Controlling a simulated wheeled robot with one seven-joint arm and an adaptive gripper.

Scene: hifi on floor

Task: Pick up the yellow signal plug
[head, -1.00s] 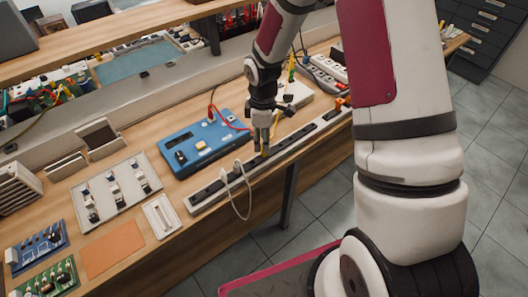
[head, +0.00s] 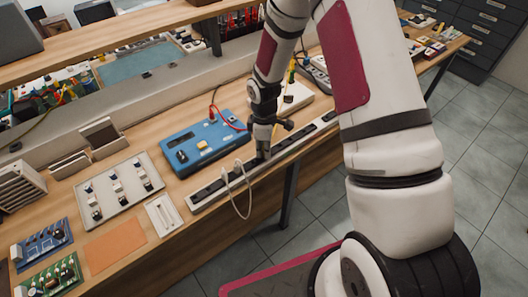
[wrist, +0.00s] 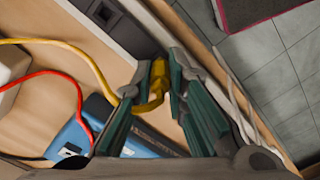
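The yellow signal plug (wrist: 158,86) shows in the wrist view between the two fingers of my gripper (wrist: 160,72), with a yellow cable running off it to the left. The fingers stand on either side of it, apart from each other; I cannot tell whether either touches it. In the head view my gripper (head: 263,152) points down over the long socket strip near the bench's front edge, and hides the plug there.
The socket strip (head: 292,143) runs along the bench edge, with a white cable (head: 247,196) looping over it. A blue device (head: 199,146) with a red lead sits just left of my gripper. A grey tray (head: 113,214) with parts lies farther left.

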